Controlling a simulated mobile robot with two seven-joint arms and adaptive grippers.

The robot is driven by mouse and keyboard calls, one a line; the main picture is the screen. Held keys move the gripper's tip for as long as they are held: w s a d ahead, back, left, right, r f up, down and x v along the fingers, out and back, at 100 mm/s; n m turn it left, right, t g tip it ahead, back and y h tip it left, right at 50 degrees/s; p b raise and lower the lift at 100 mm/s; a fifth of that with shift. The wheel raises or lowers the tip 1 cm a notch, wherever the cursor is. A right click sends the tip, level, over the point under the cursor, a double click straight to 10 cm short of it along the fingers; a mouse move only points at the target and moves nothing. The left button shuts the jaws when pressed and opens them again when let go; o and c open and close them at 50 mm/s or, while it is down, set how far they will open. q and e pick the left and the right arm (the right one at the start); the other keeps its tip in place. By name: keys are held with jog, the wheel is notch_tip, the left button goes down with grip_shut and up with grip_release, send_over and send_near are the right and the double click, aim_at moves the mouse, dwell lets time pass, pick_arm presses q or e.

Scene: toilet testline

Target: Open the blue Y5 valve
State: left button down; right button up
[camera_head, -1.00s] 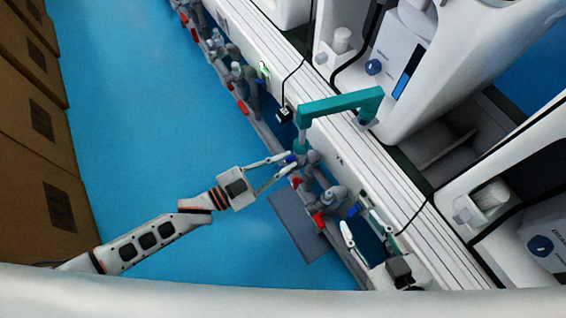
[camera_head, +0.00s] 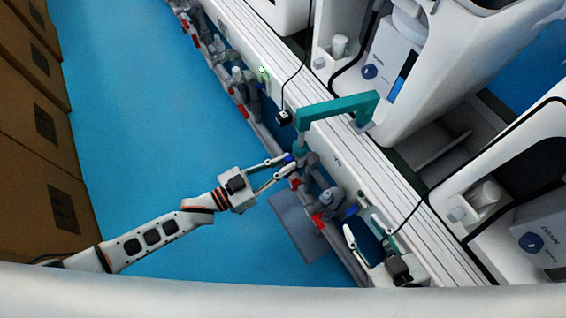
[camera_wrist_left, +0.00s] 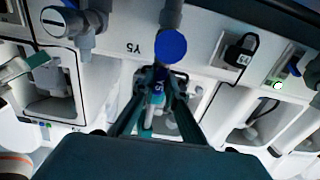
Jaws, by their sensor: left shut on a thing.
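The blue Y5 valve (camera_head: 290,158) is on the grey pipework along the white bench front. A round blue cap (camera_wrist_left: 170,46) is just above the handle there. My left gripper (camera_head: 288,163) reaches in from the left and is shut on the blue handle. The fingers hide part of the handle, so its exact angle is hard to tell. My right gripper (camera_head: 356,213) is at the lower right near the pipework, with its fingers apart and empty.
A teal angled arm (camera_head: 338,106) stands over the bench just behind the valve. Red valves (camera_head: 318,221) sit along the same pipe. White machines (camera_head: 440,70) stand behind the bench. The blue floor (camera_head: 150,120) to the left is clear up to brown boxes.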

pick_arm(q)
jog(key=c, duration=2)
grip_release()
jog(key=shift+c, duration=0.2)
jog(key=shift+a, duration=0.1)
jog(key=v, duration=1.2)
